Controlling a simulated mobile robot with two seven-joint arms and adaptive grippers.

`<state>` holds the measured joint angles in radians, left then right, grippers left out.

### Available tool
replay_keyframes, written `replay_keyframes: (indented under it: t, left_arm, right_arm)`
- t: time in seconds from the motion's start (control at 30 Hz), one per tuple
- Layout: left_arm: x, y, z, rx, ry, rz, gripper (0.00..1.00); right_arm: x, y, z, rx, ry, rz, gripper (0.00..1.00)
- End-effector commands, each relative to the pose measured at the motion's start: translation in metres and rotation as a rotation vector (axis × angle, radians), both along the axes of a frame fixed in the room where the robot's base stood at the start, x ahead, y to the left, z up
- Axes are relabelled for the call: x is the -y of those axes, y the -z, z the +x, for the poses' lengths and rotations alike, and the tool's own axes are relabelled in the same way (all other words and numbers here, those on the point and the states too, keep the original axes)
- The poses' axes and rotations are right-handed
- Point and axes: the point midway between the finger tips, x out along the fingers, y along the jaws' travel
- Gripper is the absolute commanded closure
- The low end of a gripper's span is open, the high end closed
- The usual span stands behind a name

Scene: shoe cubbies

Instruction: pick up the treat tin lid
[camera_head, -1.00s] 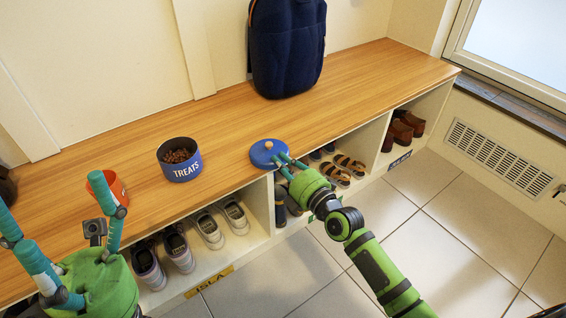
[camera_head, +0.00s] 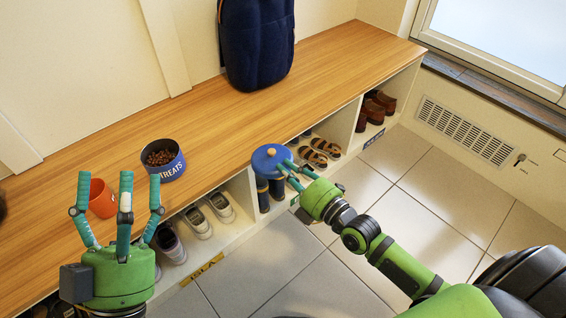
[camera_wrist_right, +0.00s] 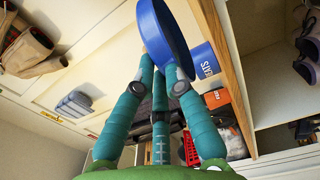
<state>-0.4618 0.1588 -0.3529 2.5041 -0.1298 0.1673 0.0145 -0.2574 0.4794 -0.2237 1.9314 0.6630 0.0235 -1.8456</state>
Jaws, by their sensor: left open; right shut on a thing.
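In the right wrist view the lid (camera_wrist_right: 163,35) shows at the teal fingertips (camera_wrist_right: 160,68). The open blue treat tin (camera_head: 172,172) stands on the bench with brown treats inside; it also shows in the wrist view (camera_wrist_right: 206,62). My left gripper (camera_head: 122,195) is open and empty, fingers up, at the left, in front of the bench.
The wooden bench (camera_head: 220,125) has a dark blue backpack (camera_head: 257,45) at the back and an orange cup (camera_head: 101,200) left of the tin. Cubbies below hold sneakers (camera_head: 197,222), boots (camera_head: 263,192), sandals (camera_head: 318,152) and brown shoes (camera_head: 378,105). The bench right of the backpack is clear.

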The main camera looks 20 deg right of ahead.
Motion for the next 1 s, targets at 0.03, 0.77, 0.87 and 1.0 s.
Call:
replay_keyframes:
  t: [0.03,0.77,0.87,1.0]
  left_arm:
    - [-0.001,0.003,0.005,-0.038,-0.007,0.012,0.17]
    - [-0.022,0.104,0.043,-0.575,-0.101,0.163,0.17]
    - [-0.024,0.113,0.043,-0.621,-0.107,0.174,0.17]
    - [-0.025,0.118,0.043,-0.640,-0.109,0.179,0.17]
  right_arm:
    - [0.001,-0.003,-0.003,-0.001,-0.001,-0.001,1.00]
    - [0.011,-0.013,-0.031,0.000,-0.001,0.000,1.00]
    - [0.012,-0.014,-0.033,0.001,-0.001,0.000,1.00]
    - [0.012,-0.013,-0.033,0.001,-0.001,-0.001,1.00]
